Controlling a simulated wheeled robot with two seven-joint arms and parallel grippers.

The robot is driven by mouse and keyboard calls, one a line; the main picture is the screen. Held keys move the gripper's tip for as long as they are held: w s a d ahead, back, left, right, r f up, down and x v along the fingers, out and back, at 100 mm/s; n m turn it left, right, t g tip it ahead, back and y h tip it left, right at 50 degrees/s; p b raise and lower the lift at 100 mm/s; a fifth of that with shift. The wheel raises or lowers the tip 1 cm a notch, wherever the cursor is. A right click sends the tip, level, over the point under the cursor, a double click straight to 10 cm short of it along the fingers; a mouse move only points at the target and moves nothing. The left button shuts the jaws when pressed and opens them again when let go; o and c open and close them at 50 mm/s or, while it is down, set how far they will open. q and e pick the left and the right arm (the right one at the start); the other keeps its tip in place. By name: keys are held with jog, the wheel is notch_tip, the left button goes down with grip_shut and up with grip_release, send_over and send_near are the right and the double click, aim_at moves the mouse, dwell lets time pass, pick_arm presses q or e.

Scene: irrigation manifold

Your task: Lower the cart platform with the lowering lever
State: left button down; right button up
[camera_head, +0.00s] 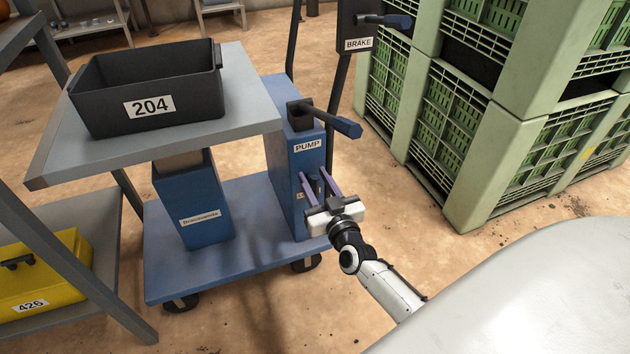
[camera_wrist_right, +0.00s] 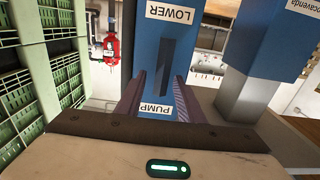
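The cart platform (camera_head: 248,100) is a grey plate, standing high above the blue cart base (camera_head: 215,255). The blue pump housing (camera_head: 281,165) has a PUMP label on its front. In the right wrist view the housing (camera_wrist_right: 190,60) shows a LOWER label (camera_wrist_right: 170,13) and a PUMP label (camera_wrist_right: 156,108). Between these labels is a dark narrow shape (camera_wrist_right: 163,55), lever or slot; I cannot tell which. My right gripper (camera_head: 312,171) is open in front of the housing. Its fingers lie on either side of that shape; contact is not clear. My left gripper is not in view.
A black bin marked 204 (camera_head: 150,90) stands on the platform. A blue-handled pump lever (camera_head: 335,121) sticks out above my right gripper. A brake handle (camera_head: 384,20) is higher up. Green crates (camera_head: 460,140) stand to the right. A yellow case (camera_head: 45,270) is at lower left.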

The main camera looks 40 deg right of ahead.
grip_shut()
